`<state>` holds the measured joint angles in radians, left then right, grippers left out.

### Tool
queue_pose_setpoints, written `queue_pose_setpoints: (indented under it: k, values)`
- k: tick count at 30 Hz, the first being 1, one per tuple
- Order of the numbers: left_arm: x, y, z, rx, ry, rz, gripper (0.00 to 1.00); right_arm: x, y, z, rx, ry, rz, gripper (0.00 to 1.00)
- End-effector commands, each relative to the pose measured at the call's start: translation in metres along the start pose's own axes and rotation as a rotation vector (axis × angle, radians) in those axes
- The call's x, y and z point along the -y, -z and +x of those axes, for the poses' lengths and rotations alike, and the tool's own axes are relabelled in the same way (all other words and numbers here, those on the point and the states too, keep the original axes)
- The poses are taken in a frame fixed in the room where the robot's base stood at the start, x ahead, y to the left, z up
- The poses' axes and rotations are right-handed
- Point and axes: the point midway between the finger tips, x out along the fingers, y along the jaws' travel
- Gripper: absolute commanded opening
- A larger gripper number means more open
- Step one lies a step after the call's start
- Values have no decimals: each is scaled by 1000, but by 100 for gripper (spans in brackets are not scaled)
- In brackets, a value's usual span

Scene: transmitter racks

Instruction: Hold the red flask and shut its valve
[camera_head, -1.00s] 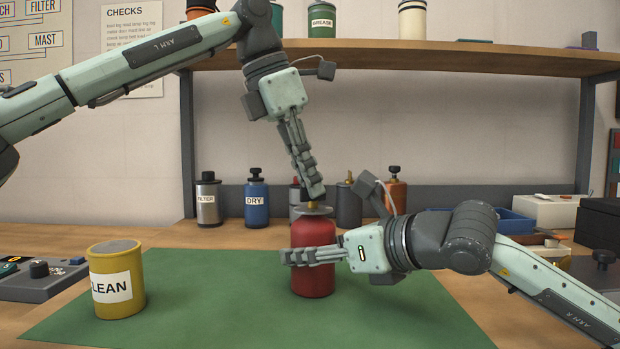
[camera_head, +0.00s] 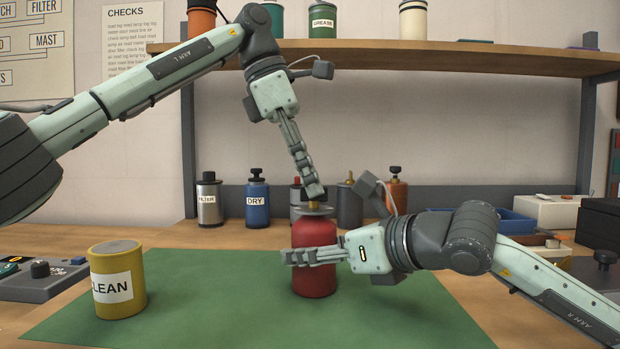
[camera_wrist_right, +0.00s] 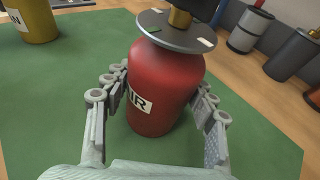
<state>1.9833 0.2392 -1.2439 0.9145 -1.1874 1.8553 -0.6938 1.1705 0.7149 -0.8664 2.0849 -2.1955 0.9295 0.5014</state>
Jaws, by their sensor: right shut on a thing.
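The red flask (camera_head: 315,236) stands upright on the green mat (camera_head: 220,300), and also fills the middle of the right wrist view (camera_wrist_right: 165,88). On its top are a grey disc with small coloured marks (camera_wrist_right: 172,34) and a brass valve (camera_wrist_right: 180,18). My right gripper (camera_head: 312,256) is shut around the flask's body, one finger on each side in the wrist view. My left gripper (camera_head: 317,190) points down from above, fingertips right at the valve. Its fingers overlap in the head view, so I cannot tell their opening or whether they touch the valve.
A yellow can (camera_head: 118,280) stands on the mat's left. Behind are several bottles, including a silver one (camera_head: 209,200) and a blue one (camera_head: 257,202). A shelf (camera_head: 430,60) spans above. A control box (camera_head: 40,278) is at left, a blue tray (camera_head: 490,218) at right.

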Motion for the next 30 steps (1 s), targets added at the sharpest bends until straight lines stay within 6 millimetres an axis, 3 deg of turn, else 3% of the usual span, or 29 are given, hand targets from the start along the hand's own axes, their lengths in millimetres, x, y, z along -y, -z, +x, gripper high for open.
queue_pose_setpoints:
  k: [6, 12, 22, 30]
  values:
    - [0, 1, 0, -1, 0, -1, 0, 1, 1, 0, -2, 2, 1, 13]
    - [0, 1, 0, -1, 0, -2, 26, 1, 1, 0, -2, 2, 1, 13]
    - [0, 0, -4, 0, -1, -1, 26, 1, 1, 0, -2, 1, 1, 13]
    - [0, -1, -46, 2, -4, -3, 26, 0, 1, 0, -2, 1, 1, 13]
